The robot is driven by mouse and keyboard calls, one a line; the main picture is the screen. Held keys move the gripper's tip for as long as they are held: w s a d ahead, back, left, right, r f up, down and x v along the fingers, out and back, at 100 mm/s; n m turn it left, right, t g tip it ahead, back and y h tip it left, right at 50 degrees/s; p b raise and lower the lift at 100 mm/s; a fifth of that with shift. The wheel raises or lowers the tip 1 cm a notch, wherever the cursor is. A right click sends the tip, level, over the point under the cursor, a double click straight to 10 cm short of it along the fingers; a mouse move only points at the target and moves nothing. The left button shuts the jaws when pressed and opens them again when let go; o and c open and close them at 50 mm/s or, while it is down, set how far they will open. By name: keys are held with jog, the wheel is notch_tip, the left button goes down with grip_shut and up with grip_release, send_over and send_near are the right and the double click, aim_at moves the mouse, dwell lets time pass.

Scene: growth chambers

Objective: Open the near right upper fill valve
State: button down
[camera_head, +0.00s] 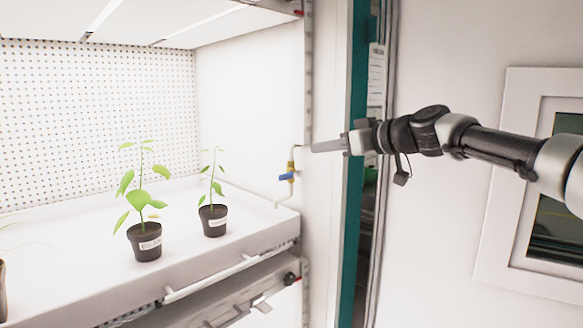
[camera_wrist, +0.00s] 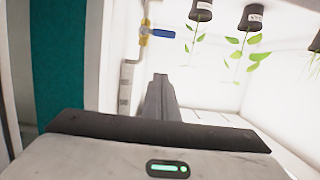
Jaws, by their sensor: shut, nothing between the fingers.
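The fill valve has a blue handle (camera_head: 286,177) on a brass body and a white pipe, at the right front corner of the upper plant tray (camera_head: 225,256). In the wrist view the blue handle (camera_wrist: 164,33) lies crosswise to the pipe, beside the brass body (camera_wrist: 145,30). My gripper (camera_head: 314,147) is shut and empty. Its tip is a little above and to the right of the valve in the head view, apart from the handle. In the wrist view the shut fingers (camera_wrist: 160,80) point toward the chamber's white wall.
Two potted plants (camera_head: 145,241) (camera_head: 213,220) stand on the tray, left of the valve. A lower shelf (camera_head: 215,300) with a dark knob (camera_head: 290,279) is below. A teal door edge (camera_head: 354,160) stands right of the chamber opening. A window (camera_head: 540,190) is at right.

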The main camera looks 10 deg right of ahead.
jog(key=shift+f, duration=0.1)
jog(key=p, duration=0.3)
send_over(291, 175)
jog(key=s, duration=0.3)
notch_tip(291, 175, down, 2)
notch_tip(291, 175, down, 4)
jog(key=shift+d+f, duration=0.1)
jog(key=shift+f, duration=0.15)
jog(key=shift+f+b, duration=0.15)
jog(key=shift+b, duration=0.3)
